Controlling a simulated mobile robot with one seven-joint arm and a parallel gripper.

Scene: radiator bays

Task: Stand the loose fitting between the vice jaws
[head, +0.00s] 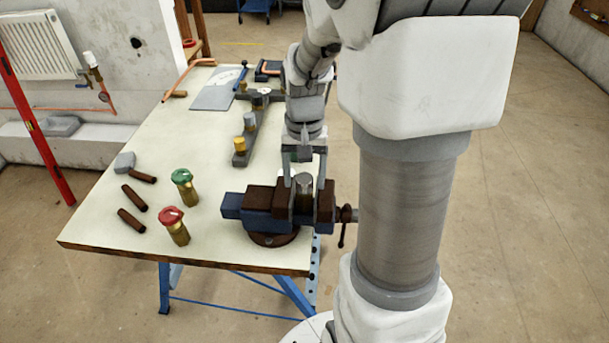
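The vice (257,209), with blue body and dark brown jaws, is mounted at the table's near right corner. A fitting (305,188) with a grey cylindrical top and a brassy lower part stands roughly upright between the jaws; its base is hidden. My gripper (304,185) points down over the vice, one finger on each side of the fitting's top. The fingers look spread, with narrow gaps to the fitting; contact with it or the jaws is hard to judge.
A grey rail with brass fittings (250,123) lies behind the vice. The table's (120,225) middle is clear.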

